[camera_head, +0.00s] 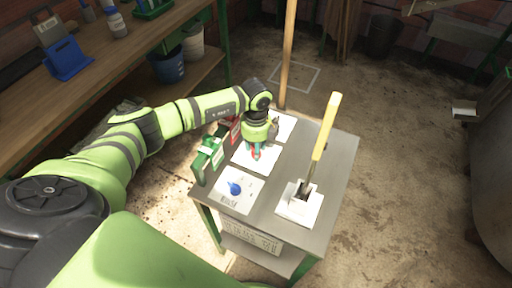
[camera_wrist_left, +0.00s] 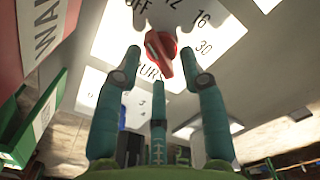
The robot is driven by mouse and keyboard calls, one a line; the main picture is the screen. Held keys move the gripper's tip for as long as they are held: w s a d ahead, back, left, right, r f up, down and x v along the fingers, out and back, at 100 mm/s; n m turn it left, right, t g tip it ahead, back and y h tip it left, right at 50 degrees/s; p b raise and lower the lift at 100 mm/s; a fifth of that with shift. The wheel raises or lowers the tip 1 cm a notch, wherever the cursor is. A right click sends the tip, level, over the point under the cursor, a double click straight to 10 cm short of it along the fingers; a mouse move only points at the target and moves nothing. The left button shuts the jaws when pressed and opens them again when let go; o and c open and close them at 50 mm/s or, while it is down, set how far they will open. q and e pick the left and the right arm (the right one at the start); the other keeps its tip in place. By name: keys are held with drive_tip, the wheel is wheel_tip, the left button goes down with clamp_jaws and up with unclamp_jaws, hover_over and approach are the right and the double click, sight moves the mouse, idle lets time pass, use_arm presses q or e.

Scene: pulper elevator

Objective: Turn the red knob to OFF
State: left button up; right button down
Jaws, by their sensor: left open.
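The red knob (camera_wrist_left: 159,50) sits on a white dial plate (camera_wrist_left: 222,40) marked OFF, 12, 16, 30 and HOURS in the left wrist view. Its long grip lies close to vertical in that picture, away from the OFF mark at the upper left. My left gripper (camera_wrist_left: 161,56) is open, with a finger on either side of the knob and a third finger below it. I cannot tell whether any finger touches it. In the head view, my left gripper (camera_head: 257,147) points down over the middle plate and mostly hides the knob. My right gripper is not in view.
The grey cabinet top (camera_head: 334,165) also carries a blue knob (camera_head: 235,188) on a nearer plate and a yellow-handled lever (camera_head: 324,130) at the right. Green and red signs (camera_head: 209,155) stand along its left edge. A wooden pole (camera_head: 289,50) rises behind it.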

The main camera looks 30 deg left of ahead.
use_arm(q)
wheel_tip(320, 180, up, 12)
drive_tip(key=shift+f, duration=0.25)
idle(0.5)
